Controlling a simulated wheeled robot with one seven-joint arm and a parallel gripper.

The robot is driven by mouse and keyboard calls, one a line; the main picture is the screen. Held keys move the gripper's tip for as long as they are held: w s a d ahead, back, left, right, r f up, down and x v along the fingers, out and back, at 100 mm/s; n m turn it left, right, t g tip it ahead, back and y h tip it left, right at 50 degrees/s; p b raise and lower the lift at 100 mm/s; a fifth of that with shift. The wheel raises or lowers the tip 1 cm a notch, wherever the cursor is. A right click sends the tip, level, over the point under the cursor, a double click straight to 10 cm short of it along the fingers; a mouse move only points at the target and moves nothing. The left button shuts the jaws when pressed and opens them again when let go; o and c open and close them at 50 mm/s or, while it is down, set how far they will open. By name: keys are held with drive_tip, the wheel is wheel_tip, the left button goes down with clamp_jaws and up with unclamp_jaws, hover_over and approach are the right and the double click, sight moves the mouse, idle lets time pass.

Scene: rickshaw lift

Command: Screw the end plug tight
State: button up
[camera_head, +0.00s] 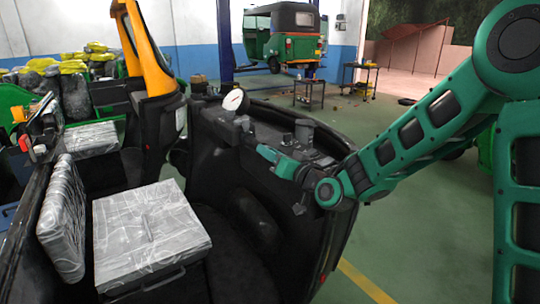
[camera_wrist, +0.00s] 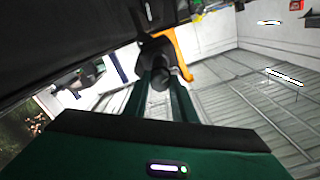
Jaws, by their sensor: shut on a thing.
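My green gripper (camera_head: 266,153) reaches in from the right, over the dark top of a black vehicle body (camera_head: 220,145). In the wrist view, my gripper (camera_wrist: 162,84) has its two green fingers on either side of a dark, rounded piece (camera_wrist: 160,55), which I take to be the end plug. The fingers are shut on it. It seems to join a larger dark part behind. In the head view the plug is hidden at the fingertips. I cannot tell how deep it sits or see its thread.
A round white gauge (camera_head: 235,101) stands just left of my gripper, and a grey cylinder (camera_head: 305,131) stands just behind it. Clear-wrapped seats (camera_head: 148,232) are at the lower left. Green floor is open at the right. A green rickshaw (camera_head: 285,38) is raised at the back.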

drive_tip(key=shift+w+d+f+m, duration=0.1)
drive_tip(key=shift+m, duration=3.45)
drive_tip(key=shift+d+f+m, duration=0.1)
drive_tip(key=shift+f+m, duration=0.05)
drive_tip(key=shift+m, duration=3.35)
drive_tip(key=shift+w+d+f+m, duration=0.1)
drive_tip(key=shift+m, duration=3.45)
drive_tip(key=shift+s, duration=0.1)
drive_tip(key=o, duration=1)
drive_tip(key=shift+a, duration=0.1)
drive_tip(key=shift+o, duration=0.2)
